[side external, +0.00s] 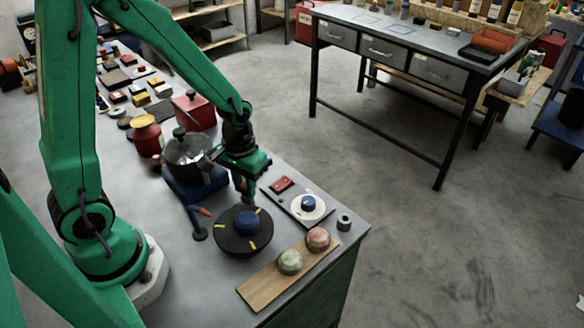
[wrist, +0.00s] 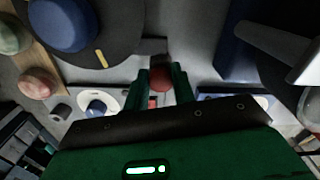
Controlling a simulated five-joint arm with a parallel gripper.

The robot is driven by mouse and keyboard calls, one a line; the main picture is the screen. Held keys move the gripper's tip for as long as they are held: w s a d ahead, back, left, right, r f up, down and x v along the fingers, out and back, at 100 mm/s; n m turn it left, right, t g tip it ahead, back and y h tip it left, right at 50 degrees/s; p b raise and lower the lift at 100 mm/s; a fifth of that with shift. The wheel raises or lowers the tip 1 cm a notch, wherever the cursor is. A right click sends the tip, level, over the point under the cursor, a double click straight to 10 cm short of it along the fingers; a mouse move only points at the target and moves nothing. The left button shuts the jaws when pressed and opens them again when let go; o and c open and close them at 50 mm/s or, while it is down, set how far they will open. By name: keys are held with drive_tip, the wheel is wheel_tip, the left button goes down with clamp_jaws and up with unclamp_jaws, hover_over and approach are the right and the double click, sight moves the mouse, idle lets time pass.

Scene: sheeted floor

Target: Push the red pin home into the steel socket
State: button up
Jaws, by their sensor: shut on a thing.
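My gripper (side external: 246,195) points down over the bench, just behind the dark round disc. In the wrist view its two green fingers (wrist: 164,82) are shut on the red pin (wrist: 161,78), whose rounded dark-red end shows between them. In the side view I cannot make out the pin; the fingers hide it. A small grey ring-shaped piece, which looks like the steel socket (side external: 344,222), stands near the bench's right edge, apart from my gripper. It also shows in the wrist view (wrist: 60,112), left of the fingers.
The dark disc with a blue knob (side external: 247,223) stands near my gripper. A wooden board (side external: 262,290) holds two round stones. A pot (side external: 187,150) stands behind.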

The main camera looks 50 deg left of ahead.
drive_tip(key=o, duration=1.1)
drive_tip(key=shift+r, duration=0.1)
drive_tip(key=shift+r, duration=3.8)
drive_tip(key=shift+r, duration=0.1)
